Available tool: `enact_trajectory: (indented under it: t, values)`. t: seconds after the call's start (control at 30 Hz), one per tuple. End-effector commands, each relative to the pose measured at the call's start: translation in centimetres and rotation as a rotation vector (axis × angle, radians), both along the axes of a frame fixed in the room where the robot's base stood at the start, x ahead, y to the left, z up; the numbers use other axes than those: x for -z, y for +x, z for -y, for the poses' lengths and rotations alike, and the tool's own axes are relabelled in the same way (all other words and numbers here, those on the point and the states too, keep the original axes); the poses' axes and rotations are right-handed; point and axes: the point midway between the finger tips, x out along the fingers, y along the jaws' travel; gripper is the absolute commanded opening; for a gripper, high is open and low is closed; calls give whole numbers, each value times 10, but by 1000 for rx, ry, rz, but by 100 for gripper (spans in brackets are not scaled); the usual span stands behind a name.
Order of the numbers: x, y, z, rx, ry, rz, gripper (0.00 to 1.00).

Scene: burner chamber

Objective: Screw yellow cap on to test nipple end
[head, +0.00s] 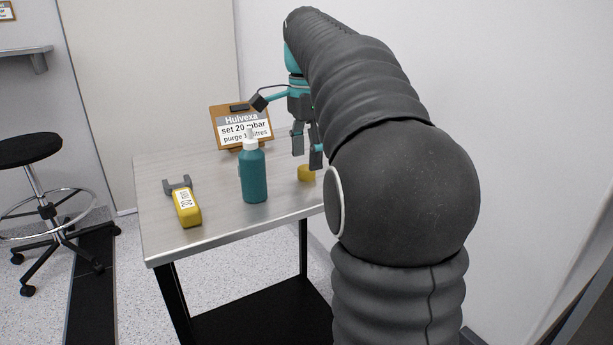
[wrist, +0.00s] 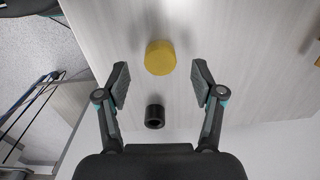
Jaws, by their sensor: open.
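A yellow cap (head: 306,173) sits on the table, right of the teal bottle. It also shows in the wrist view (wrist: 160,57) as a short yellow cylinder, centred just beyond my fingertips. My gripper (head: 307,152) points down above the cap, its fingers apart and empty. In the wrist view my gripper (wrist: 160,78) has a wide gap between its fingers. A black hollow cylinder (wrist: 155,116) lies below the cap in that view; I cannot tell whether it is the test nipple. My arm covers part of the table's right side in the head view.
A yellow handheld tool (head: 185,206) lies further left. A sign on a brown board (head: 240,127) stands behind. A black stool (head: 30,150) is off the table's left side.

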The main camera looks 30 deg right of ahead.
Motion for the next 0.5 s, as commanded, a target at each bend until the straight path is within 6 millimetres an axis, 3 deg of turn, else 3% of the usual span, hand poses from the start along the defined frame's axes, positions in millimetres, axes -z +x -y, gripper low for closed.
enact_trajectory:
  t: [0.2,0.47,0.5]
  values:
    - [23,0,0,0,0,0,68]
    - [24,0,0,0,0,1,68]
    - [24,0,0,0,0,1,57]
